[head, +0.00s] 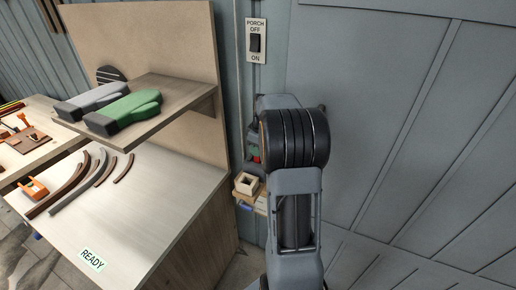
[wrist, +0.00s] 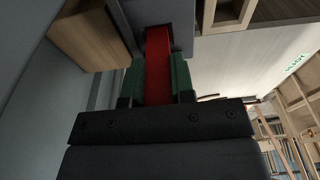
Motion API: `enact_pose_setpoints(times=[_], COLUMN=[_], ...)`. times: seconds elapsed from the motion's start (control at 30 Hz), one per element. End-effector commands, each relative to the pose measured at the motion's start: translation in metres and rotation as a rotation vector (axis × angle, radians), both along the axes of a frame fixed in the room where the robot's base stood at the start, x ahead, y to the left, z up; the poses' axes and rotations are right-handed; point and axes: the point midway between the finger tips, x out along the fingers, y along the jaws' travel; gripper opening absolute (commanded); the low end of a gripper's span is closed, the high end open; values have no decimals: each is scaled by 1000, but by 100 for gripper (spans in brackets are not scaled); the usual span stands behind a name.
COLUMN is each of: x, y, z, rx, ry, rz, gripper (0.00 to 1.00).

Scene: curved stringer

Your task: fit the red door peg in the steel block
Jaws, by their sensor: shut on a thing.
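The red door peg (wrist: 157,65) is between the green finger pads of my gripper (wrist: 157,82) in the wrist view. My gripper is shut on it. The peg's far end meets a dark opening in the grey steel block (wrist: 140,12) at the top of the picture. I cannot tell how deep the end sits. In the head view, a small bit of red peg (head: 256,159) shows beside my arm, near the wall. The block is not clear there, as my arm hides most of that spot.
A wooden square frame (head: 247,183) is on a small ledge just below my gripper. A porch switch (head: 256,42) is on the wall above. A grey panelled wall (head: 400,130) is right.

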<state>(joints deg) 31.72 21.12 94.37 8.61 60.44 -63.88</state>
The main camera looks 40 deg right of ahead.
Motion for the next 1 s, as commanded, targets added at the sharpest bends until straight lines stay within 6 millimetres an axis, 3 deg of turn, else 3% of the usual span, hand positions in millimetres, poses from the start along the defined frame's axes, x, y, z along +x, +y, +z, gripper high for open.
enact_pose_setpoints(times=[1.0], x=[0], y=[0], z=[-27], rx=[-1], ry=[0], rz=[0], gripper=[0])
